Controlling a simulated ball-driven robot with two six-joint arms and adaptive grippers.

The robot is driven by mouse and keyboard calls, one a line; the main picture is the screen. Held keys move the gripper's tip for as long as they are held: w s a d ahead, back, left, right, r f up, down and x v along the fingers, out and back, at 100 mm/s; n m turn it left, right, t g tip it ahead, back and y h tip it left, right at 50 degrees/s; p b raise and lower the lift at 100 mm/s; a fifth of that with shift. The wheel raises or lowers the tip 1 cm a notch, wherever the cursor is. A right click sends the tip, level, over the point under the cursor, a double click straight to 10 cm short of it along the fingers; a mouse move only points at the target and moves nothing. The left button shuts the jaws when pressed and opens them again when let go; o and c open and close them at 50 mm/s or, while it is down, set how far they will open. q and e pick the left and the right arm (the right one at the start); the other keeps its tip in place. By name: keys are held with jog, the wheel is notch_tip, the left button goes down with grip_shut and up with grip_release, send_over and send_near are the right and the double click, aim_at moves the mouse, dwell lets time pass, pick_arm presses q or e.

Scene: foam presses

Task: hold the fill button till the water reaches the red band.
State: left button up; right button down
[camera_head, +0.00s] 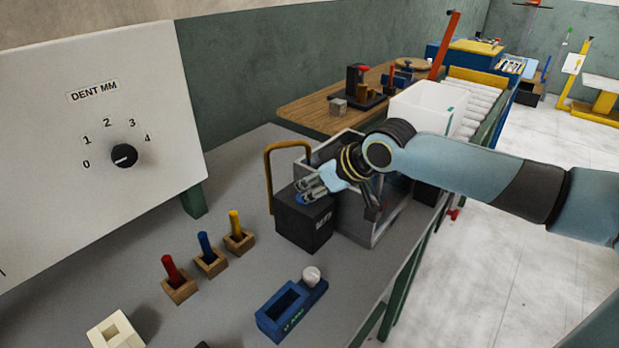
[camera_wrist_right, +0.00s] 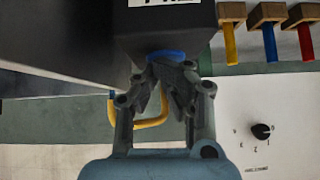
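A black box (camera_head: 303,224) with a white label stands on the grey bench, with a blue button (camera_head: 302,198) on its top. My right gripper (camera_head: 308,189) is over the box top, at the button. In the right wrist view, its fingertips (camera_wrist_right: 166,68) come together at the blue button (camera_wrist_right: 165,56) on the black box (camera_wrist_right: 165,32). They look shut with nothing between them; I cannot tell whether the button is pressed. A grey open tank (camera_head: 386,233) stands right beside the box. My wrist hides much of its inside; I see no water level or red band. My left gripper is out of view.
A yellow bent pipe (camera_head: 268,172) rises behind the box. Red (camera_head: 170,268), blue (camera_head: 204,244) and yellow (camera_head: 235,224) pegs stand in wooden blocks. A blue fixture (camera_head: 290,309) is at front. A white dial panel (camera_head: 60,180) stands left.

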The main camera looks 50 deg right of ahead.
jog(key=shift+f, duration=0.1)
dwell(0.7)
notch_tip(320, 180, up, 4)
jog(key=p, duration=0.4)
jog(key=shift+d, duration=0.1)
jog(key=p+v, duration=0.1)
jog(key=v, duration=0.9)
jog(key=shift+p, duration=0.4)
